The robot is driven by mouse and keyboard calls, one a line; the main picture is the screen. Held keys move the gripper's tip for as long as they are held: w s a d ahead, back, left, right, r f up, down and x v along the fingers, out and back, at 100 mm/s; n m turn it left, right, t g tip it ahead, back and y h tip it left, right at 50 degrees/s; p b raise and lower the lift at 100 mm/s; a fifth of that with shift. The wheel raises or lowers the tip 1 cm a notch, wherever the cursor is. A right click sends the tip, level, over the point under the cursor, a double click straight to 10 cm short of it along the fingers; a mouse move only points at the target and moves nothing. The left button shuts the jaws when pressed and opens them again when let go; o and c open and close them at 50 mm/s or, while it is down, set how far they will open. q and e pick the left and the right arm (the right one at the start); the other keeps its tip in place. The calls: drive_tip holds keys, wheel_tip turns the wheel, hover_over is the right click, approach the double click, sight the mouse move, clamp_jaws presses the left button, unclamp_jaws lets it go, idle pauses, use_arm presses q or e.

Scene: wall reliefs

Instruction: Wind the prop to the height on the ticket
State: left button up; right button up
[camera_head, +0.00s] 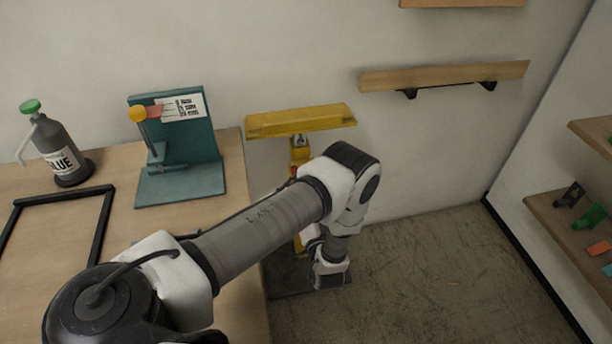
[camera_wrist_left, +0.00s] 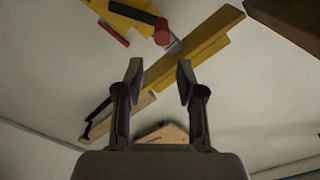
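The prop is a yellow stand with a wide yellow top beam (camera_head: 300,121) beside the table, near the wall; my left arm hides much of its post. In the left wrist view the yellow beam (camera_wrist_left: 205,42) runs diagonally, with a red-ended dark crank handle (camera_wrist_left: 161,33) beyond the fingertips. My left gripper (camera_wrist_left: 160,72) is open and empty, its two fingers apart, short of the handle. In the head view its fingers are hidden behind my arm. The white ticket (camera_head: 182,108) is on a teal stand (camera_head: 203,183); its print is too small to read.
A wooden wall shelf (camera_head: 440,75) on black brackets is right of the prop. The table (camera_head: 105,232) holds a glue bottle (camera_head: 59,151) and a black frame (camera_head: 102,226). Shelves with small items are at the far right. The floor (camera_head: 430,270) between is clear.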

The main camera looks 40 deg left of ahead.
use_arm(q)
drive_tip(key=shift+f+n, duration=0.1)
drive_tip(key=shift+n, duration=0.3)
clamp_jaws()
drive_tip(key=s+d+f+n+g+h, duration=0.1)
drive_tip(key=d+f+n+g+h, duration=0.35)
drive_tip(key=f+n+h, duration=0.35)
drive_tip(key=s+d+f+n+g+h, duration=0.1)
drive_tip(key=d+f+n+g+h, duration=0.35)
drive_tip(key=f+n, duration=0.45)
drive_tip(key=w+a+r+n+g+b, duration=0.15)
drive_tip(key=a+r+n, duration=0.35)
drive_tip(key=a+r, duration=0.75)
drive_tip(key=w+a+r+n+g+b, duration=0.15)
drive_tip(key=a+r+n, duration=0.25)
drive_tip(key=a+r, duration=0.8)
drive_tip(key=w+d+f+h, duration=0.1)
drive_tip(key=w+d+f, duration=0.2)
drive_tip(key=d+f, duration=0.2)
drive_tip(key=shift+w+f, duration=0.2)
drive_tip(key=shift+f, duration=0.4)
